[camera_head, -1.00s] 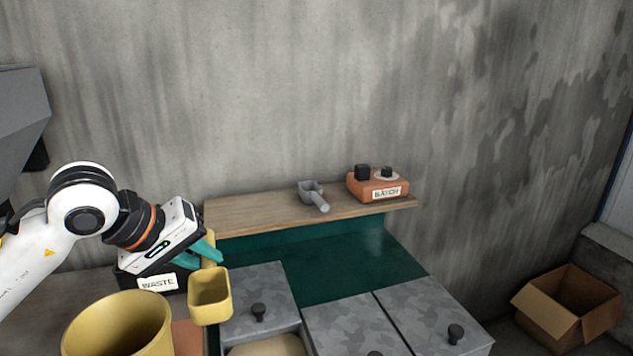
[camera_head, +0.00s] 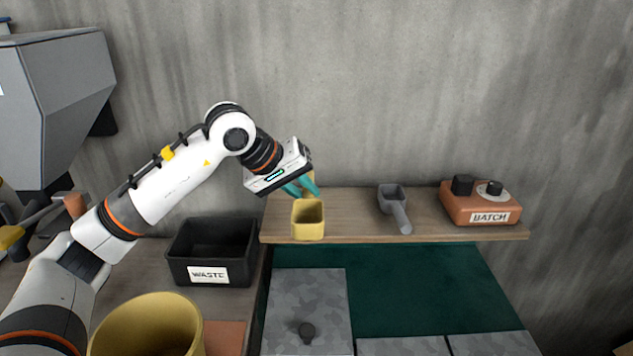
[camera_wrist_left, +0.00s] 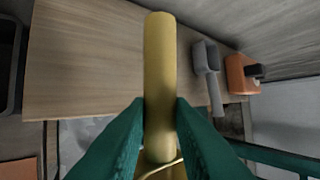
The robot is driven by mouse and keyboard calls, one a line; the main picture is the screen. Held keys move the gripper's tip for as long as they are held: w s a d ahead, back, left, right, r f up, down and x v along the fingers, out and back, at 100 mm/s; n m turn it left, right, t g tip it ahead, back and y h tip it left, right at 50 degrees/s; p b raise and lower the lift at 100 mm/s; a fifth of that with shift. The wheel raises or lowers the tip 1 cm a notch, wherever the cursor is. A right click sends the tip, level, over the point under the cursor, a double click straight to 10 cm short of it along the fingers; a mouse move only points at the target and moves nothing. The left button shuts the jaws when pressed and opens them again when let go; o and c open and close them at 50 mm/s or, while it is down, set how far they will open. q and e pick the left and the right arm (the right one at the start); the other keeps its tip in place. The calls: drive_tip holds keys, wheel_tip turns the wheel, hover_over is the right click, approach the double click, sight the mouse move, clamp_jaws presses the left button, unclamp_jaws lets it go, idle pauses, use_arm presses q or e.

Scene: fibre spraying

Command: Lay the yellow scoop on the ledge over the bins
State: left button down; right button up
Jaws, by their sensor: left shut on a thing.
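The yellow scoop (camera_head: 308,222) is at the left end of the wooden ledge (camera_head: 350,220). My left gripper (camera_head: 303,188) is shut on its handle, which also shows between the teal fingers in the left wrist view (camera_wrist_left: 160,75). The scoop's cup faces the front of the ledge; I cannot tell whether it touches the wood. The ledge runs along the wall over the lidded bins (camera_head: 306,295). My right gripper is not in view.
A grey scoop (camera_head: 393,203) lies on the ledge to the right, and an orange BATCH box (camera_head: 480,205) stands at its right end. A black WASTE bin (camera_head: 212,250) is left of the ledge. A yellow bucket (camera_head: 150,325) stands in front. Bare ledge lies between the two scoops.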

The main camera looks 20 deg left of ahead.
use_arm(q)
drive_tip(key=w+a+p, duration=0.1)
drive_tip(key=w, duration=0.2)
drive_tip(key=w+a+f+p, duration=0.1)
drive_tip(key=w+a+p, duration=0.1)
drive_tip(key=w, duration=0.2)
drive_tip(key=w+a+f+p, duration=0.1)
drive_tip(key=w, duration=0.2)
drive_tip(key=shift+w+a+p, duration=0.15)
drive_tip(key=shift+a+p, duration=0.15)
drive_tip(key=shift+a, duration=0.1)
drive_tip(key=shift+f, duration=0.7)
wheel_tip(320, 180, down, 3)
drive_tip(key=p, duration=0.2)
drive_tip(key=shift+p, duration=0.3)
drive_tip(key=shift+w+a+f, duration=0.1)
drive_tip(key=shift+w+f, duration=0.05)
drive_tip(key=shift+f, duration=0.3)
drive_tip(key=c, duration=1.3)
unclamp_jaws()
